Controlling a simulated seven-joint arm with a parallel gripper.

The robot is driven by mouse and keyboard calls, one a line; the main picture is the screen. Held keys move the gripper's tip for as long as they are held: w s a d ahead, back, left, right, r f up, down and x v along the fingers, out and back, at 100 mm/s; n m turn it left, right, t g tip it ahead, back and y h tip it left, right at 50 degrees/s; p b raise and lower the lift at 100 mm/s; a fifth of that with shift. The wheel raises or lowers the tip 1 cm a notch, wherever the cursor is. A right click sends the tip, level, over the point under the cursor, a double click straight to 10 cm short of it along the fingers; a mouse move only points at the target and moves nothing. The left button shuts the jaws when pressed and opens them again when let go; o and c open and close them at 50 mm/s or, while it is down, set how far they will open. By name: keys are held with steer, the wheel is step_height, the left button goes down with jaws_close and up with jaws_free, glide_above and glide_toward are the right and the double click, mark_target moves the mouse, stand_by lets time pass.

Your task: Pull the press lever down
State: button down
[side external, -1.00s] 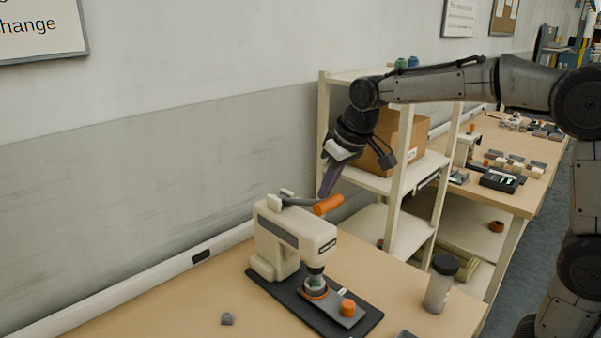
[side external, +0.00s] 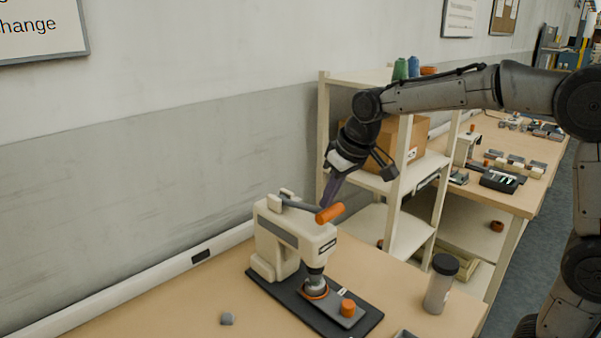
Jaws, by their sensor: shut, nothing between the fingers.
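The cream press (side external: 290,237) stands on a black base plate (side external: 357,326) on the wooden table. Its dark lever arm (side external: 299,205) ends in an orange handle (side external: 332,213), which sits above the front of the press head. My gripper (side external: 325,201) is shut and empty, pointing down, with its fingertips at the handle's upper left side; they look to be touching it. The press ram (side external: 315,283) is down at the orange ring (side external: 316,294) below the head. An orange knob (side external: 348,308) sits at the front of the press slide.
A cream shelf (side external: 404,190) with a cardboard box (side external: 411,143) stands behind my gripper.

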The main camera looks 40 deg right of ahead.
stand_by(0.3)
steer(key=w+r, duration=0.3)
steer(key=r, duration=1.2)
stand_by(0.5)
steer(key=s+r+t, duration=0.1)
steer(key=s+r, duration=0.1)
steer(key=s, duration=1.3)
steer(key=s+a+f, duration=0.1)
steer(key=s+f, duration=1.3)
steer(key=f, duration=0.5)
steer(key=shift+s+f, duration=0.2)
steer(key=shift+f, duration=0.1)
